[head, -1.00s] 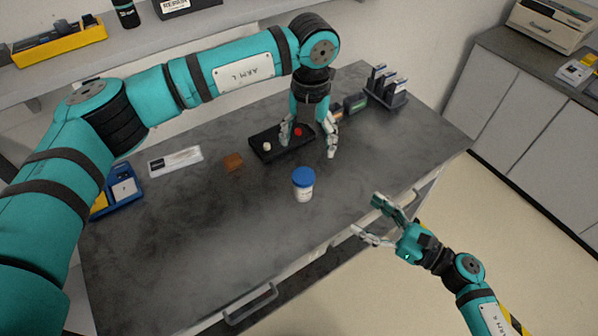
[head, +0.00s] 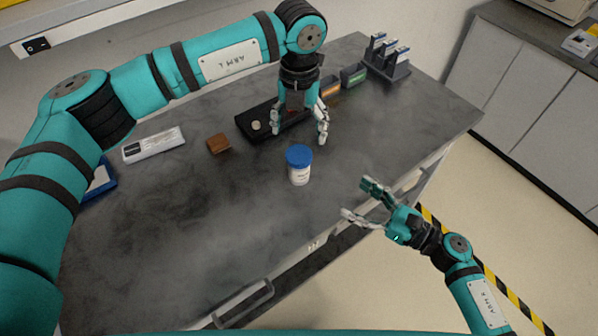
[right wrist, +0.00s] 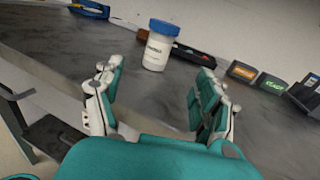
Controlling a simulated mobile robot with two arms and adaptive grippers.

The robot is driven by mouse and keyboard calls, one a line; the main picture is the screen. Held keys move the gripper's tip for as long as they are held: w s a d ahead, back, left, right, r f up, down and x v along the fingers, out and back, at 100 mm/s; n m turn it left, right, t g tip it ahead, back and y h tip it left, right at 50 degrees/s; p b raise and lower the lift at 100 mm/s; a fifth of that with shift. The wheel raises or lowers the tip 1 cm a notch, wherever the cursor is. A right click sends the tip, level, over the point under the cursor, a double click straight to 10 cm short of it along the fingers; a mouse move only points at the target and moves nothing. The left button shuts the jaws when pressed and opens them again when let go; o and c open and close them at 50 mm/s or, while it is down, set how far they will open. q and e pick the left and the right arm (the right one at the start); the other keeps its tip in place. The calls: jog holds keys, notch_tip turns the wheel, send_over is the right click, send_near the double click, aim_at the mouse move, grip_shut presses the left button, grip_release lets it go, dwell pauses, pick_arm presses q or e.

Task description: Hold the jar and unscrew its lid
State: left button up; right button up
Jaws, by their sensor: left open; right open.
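A white jar (head: 299,174) with a blue lid (head: 299,155) stands upright on the dark table. In the right wrist view the jar (right wrist: 156,52) stands ahead, with its blue lid (right wrist: 163,27) on top and dark print on its side. My left gripper (head: 299,138) is open, pointing down over the black tray just behind the jar, and touches neither jar nor lid. My right gripper (head: 356,202) is open and empty, off the table's front edge, to the right of the jar. Its fingers (right wrist: 160,100) spread on both sides of the jar's direction.
A black tray (head: 244,125) with small items lies behind the jar. A brown block (head: 218,143) and a white labelled case (head: 153,145) lie to the left. Orange and green boxes (head: 353,76) and a rack (head: 386,62) stand back right. The table (head: 190,235) in front is clear.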

aim_at(307, 170)
jog(key=x, duration=1.6)
jog(key=shift+w+a, duration=0.15)
jog(key=shift+a, duration=0.15)
grip_shut()
